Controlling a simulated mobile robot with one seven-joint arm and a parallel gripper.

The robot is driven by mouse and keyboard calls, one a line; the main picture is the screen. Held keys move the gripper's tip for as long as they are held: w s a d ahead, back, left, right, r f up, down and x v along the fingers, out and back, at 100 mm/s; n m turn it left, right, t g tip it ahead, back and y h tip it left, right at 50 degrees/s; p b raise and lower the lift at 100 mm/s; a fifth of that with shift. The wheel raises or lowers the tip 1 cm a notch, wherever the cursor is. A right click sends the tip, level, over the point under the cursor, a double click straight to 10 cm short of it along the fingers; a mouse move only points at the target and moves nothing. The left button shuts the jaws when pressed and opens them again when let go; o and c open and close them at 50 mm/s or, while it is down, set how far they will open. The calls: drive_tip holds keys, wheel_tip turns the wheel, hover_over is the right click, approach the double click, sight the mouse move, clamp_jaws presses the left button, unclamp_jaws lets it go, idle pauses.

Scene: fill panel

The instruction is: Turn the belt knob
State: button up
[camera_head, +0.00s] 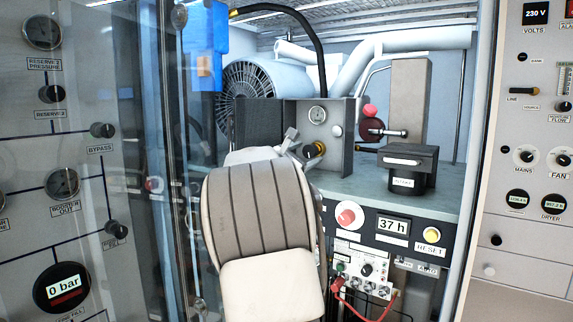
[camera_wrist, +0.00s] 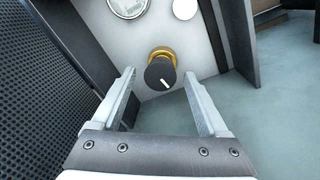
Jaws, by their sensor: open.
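A black knob with a white pointer line and a gold collar (camera_wrist: 160,72) sticks out of a pale upright panel in the wrist view. No label on it is readable; it appears to be the belt knob. It also shows in the head view (camera_head: 314,150), just right of my gripper (camera_head: 290,139). In the wrist view my gripper (camera_wrist: 159,76) is open and empty. Its two fingers point at the panel, one on each side of the knob in the picture, with gaps on both sides. I cannot tell whether the tips reach the knob's depth.
A round gauge (camera_head: 318,115) and a white disc (camera_head: 336,131) sit above the knob. A dark mesh guard (camera_wrist: 40,80) is close on the left. A black box (camera_head: 411,165) stands right on the green-grey shelf (camera_head: 360,185), with open space between. A glass door (camera_head: 150,60) is at left.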

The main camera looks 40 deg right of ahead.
drive_tip(key=b+v, duration=0.2)
drive_tip(key=v, duration=1.3)
drive_tip(key=shift+s+a, duration=0.15)
drive_tip(key=shift+a, duration=0.05)
drive_tip(key=shift+s+f, duration=0.1)
drive_tip(key=s+a+f+m+g+y, duration=0.1)
drive_tip(key=s+a+f+m+y, duration=0.7)
drive_tip(key=s+f, duration=0.35)
drive_tip(key=s+a+f+m+y, duration=0.3)
drive_tip(key=s+a+f, duration=0.3)
drive_tip(key=a, duration=0.4)
drive_tip(key=s+a+f+m+y, duration=0.4)
drive_tip(key=s+a+f+y, duration=0.2)
drive_tip(key=a, duration=0.5)
drive_tip(key=shift+s+a+m+t, duration=0.15)
drive_tip(key=shift+a+m+t, duration=0.1)
drive_tip(key=shift+m+t, duration=0.05)
drive_tip(key=shift+f, duration=0.1)
